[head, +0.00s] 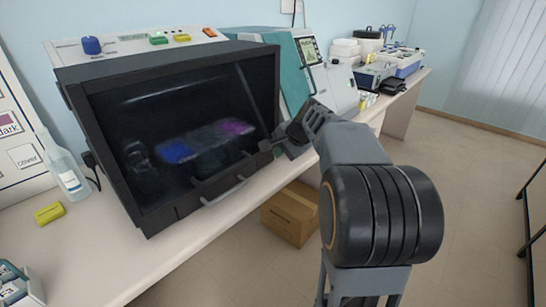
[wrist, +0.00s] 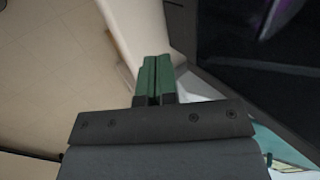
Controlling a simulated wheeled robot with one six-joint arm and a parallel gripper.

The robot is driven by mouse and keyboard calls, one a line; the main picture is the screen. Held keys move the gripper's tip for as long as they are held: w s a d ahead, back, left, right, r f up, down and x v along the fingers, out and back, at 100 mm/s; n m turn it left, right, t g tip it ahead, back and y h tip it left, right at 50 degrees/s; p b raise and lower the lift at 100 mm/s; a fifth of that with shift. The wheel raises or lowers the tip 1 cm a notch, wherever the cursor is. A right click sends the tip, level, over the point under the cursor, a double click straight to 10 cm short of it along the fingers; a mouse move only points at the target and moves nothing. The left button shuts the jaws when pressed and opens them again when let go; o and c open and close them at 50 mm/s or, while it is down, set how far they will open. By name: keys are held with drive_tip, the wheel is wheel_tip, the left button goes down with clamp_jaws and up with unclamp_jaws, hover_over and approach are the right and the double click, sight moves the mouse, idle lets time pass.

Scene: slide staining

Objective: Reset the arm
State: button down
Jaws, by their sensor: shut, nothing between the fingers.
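My gripper (wrist: 154,62) shows in the wrist view with its two green fingers together and nothing between them. In the head view my arm reaches up from the lower right, and its wrist end is beside the right edge of a black cabinet (head: 148,205). The fingers are hard to make out there, and I cannot tell whether they touch the cabinet. The cabinet's dark glass front is closed, with a grey handle (head: 224,192) low on it. Blue and purple patches show dimly behind or on the glass.
A bottle (head: 68,178) and a yellow block (head: 50,213) stand left of the cabinet on the white bench (head: 195,240). A teal and white machine (head: 335,82) stands right of it. A cardboard box (head: 290,213) is on the floor below.

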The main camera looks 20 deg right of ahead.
drive_tip(key=s+a+n+g+h+p, duration=0.1)
drive_tip(key=s+a+n+p, duration=0.2)
drive_tip(key=s+a+n, duration=0.3)
drive_tip(key=s+a+f+n+g+h+p, duration=0.1)
drive_tip(key=s+a+n+p, duration=0.3)
drive_tip(key=s, duration=1.1)
drive_tip(key=a+n+g, duration=0.1)
drive_tip(key=a+n, duration=0.2)
drive_tip(key=n, duration=0.1)
drive_tip(key=shift+a+f, duration=0.3)
drive_tip(key=c, duration=1.8)
unclamp_jaws()
drive_tip(key=shift+s, duration=0.1)
